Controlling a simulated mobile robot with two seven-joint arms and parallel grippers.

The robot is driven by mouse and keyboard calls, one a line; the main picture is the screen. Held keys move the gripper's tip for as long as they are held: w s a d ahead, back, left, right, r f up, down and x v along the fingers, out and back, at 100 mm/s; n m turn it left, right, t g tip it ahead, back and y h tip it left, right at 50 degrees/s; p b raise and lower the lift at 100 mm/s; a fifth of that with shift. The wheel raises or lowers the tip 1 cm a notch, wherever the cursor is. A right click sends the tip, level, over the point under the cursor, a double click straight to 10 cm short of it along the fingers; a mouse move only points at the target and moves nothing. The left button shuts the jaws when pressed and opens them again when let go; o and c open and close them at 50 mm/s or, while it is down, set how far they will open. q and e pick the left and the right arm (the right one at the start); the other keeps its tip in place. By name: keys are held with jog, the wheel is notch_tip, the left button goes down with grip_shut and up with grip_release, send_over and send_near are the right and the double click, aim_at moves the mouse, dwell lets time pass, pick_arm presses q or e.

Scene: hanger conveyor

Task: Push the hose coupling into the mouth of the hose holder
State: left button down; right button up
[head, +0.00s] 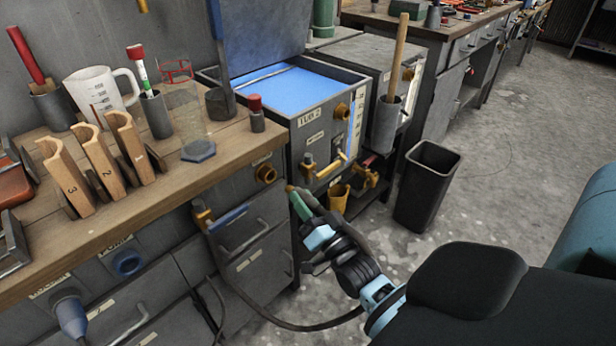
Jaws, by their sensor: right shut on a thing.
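My right gripper (310,222) is shut on the hose coupling (301,206), a green piece with a brownish tip pointing up and left. The coupling is in the air in front of the cabinet, just below the tank's front. A dark hose (285,325) loops low below the gripper and up to a brass fitting (203,216) on the drawers. A yellow cup-shaped holder (338,198), open at the top, is right of the coupling; a round brass port (265,173) is up and left. I cannot tell for sure which is the hose holder. My left gripper is not visible.
The tank (318,130) with blue liquid has a valve with a yellow lever (331,167) above the coupling. A black bin (427,186) stands on the floor at right. The wooden bench (205,165) at left bears numbered wooden stands (95,165) and a jug (100,90).

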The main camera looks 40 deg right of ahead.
aim_at(286, 190)
jog(key=shift+w+a+f+b, duration=0.1)
jog(key=shift+w+b, duration=0.5)
jog(key=shift+w, duration=1.5)
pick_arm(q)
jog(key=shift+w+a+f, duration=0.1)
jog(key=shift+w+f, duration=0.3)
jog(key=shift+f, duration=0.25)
pick_arm(e)
jog(key=shift+w, duration=0.1)
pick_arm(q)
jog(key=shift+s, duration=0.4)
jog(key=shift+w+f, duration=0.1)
pick_arm(e)
jog(key=shift+w+a, duration=0.1)
jog(key=shift+w, duration=0.3)
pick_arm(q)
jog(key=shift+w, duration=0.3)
pick_arm(e)
jog(key=shift+w, duration=0.1)
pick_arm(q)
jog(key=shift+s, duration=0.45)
pick_arm(e)
jog(key=shift+w, duration=0.2)
jog(key=shift+w, duration=0.25)
